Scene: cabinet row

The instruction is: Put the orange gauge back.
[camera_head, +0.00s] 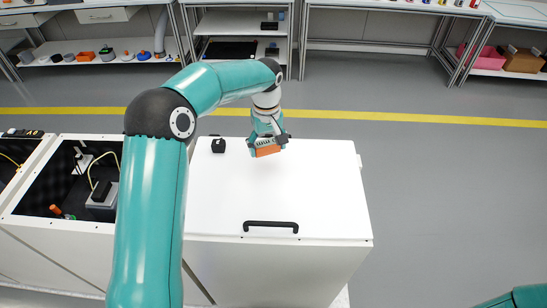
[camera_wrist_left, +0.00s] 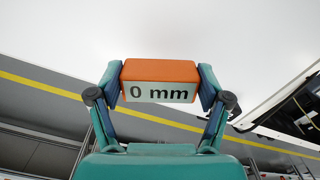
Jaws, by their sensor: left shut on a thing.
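The orange gauge (camera_head: 267,151) is a small orange block. In the left wrist view the gauge (camera_wrist_left: 160,72) has a white face reading "0 mm". My left gripper (camera_head: 268,144) is shut on it, with one finger on each short end. The gripper (camera_wrist_left: 160,84) holds it over the white cabinet top (camera_head: 310,190); I cannot tell whether it touches the surface. Of my right arm only a teal part shows at the lower right corner of the head view, and its gripper is out of view.
A small black item (camera_head: 218,146) sits on the cabinet top, left of the gripper. A black handle (camera_head: 270,226) is near its front edge. To the left is an open dark compartment (camera_head: 65,175) with cables and a grey box. Shelves (camera_head: 245,22) with items stand behind.

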